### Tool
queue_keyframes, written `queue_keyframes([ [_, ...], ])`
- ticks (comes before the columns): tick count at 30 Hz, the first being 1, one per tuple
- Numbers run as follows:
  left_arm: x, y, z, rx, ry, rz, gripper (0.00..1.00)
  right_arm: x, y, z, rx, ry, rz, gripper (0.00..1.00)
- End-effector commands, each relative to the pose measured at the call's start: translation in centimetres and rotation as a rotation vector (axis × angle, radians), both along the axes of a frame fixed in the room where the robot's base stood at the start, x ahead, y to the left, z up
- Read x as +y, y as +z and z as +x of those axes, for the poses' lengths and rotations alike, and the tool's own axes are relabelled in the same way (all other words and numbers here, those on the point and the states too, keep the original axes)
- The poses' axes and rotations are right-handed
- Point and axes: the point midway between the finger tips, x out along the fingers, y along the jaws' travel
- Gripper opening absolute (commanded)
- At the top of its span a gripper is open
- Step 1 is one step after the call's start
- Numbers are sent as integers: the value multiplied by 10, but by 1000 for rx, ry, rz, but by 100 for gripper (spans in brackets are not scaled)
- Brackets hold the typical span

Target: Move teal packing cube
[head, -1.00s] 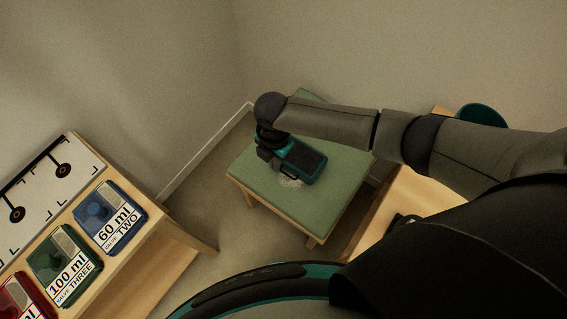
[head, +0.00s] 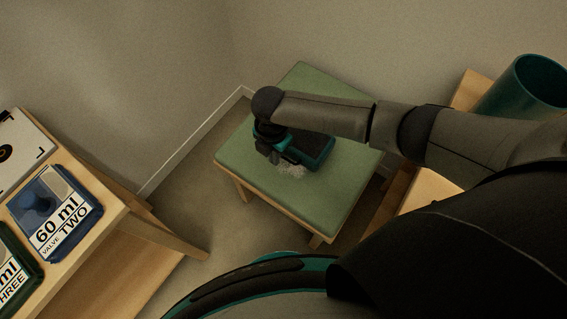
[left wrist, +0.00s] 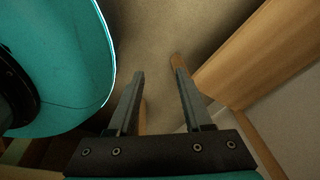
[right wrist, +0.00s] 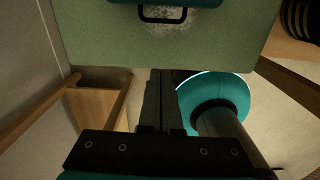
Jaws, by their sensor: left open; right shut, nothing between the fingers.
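The teal packing cube (head: 318,150), with a dark top, lies on a green-topped stool (head: 345,178). My right arm partly covers it. In the right wrist view only the cube's near edge (right wrist: 180,3) and its black handle (right wrist: 163,15) show, at the top. My right gripper (head: 270,156) is at the cube's left end in the head view. In the right wrist view its fingers (right wrist: 160,72) are shut and empty, pointing toward the handle but apart from it in the picture. My left gripper (left wrist: 158,66) is open and empty above the floor.
A pale speckled patch (head: 291,171) marks the stool top beside the cube. A wooden table (head: 105,225) with a blue labelled box (head: 52,212) stands at the left. A teal bin (head: 522,88) stands at the right. Walls close in behind the stool.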

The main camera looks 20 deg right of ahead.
Motion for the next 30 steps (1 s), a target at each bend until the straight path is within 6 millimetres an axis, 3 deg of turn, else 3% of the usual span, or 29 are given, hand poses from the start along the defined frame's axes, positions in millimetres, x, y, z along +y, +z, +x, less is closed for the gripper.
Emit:
queue_keyframes([
  [5,3,-13,9,-15,4,2,50,0,-28,-1,2,1,-1,0],
  [9,-1,-14,30,-33,5,0,50,0,-48,-1,2,0,-2,0],
  [30,-39,8,75,-31,5,-33,50,-2,-97,1,0,-1,-1,0],
])
